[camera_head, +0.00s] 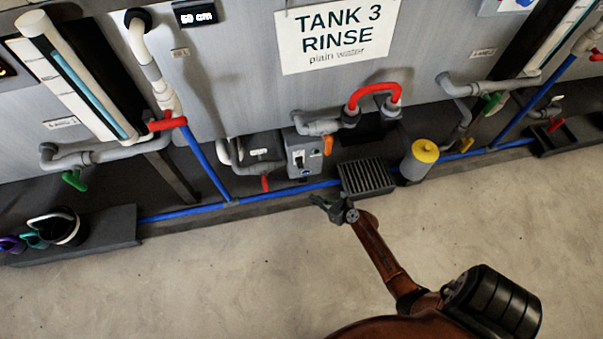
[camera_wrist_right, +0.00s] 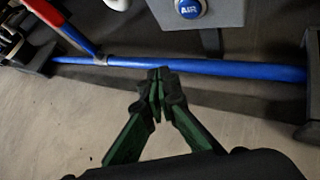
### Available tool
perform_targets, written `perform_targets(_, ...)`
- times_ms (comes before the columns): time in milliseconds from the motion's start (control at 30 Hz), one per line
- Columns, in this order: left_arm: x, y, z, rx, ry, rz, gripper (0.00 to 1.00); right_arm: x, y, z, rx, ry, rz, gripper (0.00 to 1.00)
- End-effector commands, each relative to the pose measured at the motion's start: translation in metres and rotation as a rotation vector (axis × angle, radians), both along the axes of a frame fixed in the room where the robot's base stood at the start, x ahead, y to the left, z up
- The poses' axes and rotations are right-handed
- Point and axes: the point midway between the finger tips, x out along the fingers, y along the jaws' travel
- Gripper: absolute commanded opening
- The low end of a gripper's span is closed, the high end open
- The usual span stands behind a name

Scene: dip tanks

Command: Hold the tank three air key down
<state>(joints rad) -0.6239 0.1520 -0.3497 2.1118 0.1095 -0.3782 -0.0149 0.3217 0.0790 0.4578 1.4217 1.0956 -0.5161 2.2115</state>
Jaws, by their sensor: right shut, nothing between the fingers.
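The tank three air key is a round blue button marked AIR (camera_wrist_right: 190,8), at the top edge of the right wrist view. In the head view it is a small blue spot (camera_head: 306,174) low on the grey control box (camera_head: 301,152) under the TANK 3 RINSE sign (camera_head: 338,33). My right gripper (camera_head: 322,204) is shut and empty, in front of and below the box. In the wrist view its fingertips (camera_wrist_right: 158,74) meet over the blue pipe, apart from the key, which is uncovered. My left gripper is not in view.
A blue pipe (camera_head: 290,191) runs low along the tank front. A black grate (camera_head: 367,178) and a grey cylinder with a yellow top (camera_head: 420,160) stand right of the box. A red-handled valve (camera_head: 265,183) is left of it. The concrete floor (camera_head: 200,270) in front is clear.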

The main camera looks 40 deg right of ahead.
Motion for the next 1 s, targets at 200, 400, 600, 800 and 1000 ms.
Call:
perform_targets(200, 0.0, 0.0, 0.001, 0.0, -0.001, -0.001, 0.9, 0.0, 0.0, 0.001, -0.003, 0.0, 0.001, 0.0)
perform_targets(400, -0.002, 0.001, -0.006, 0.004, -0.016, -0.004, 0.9, 0.006, -0.004, -0.001, -0.005, 0.001, 0.003, 0.0)
perform_targets(600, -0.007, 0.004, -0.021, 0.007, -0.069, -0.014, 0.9, 0.026, -0.017, -0.004, -0.007, 0.004, 0.004, 0.0)
perform_targets(800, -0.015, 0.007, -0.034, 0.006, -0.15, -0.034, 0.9, 0.049, -0.031, -0.005, -0.007, 0.005, 0.004, 0.0)
perform_targets(1000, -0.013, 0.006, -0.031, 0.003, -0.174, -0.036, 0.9, 0.067, -0.042, 0.0, -0.006, 0.002, 0.004, 0.0)
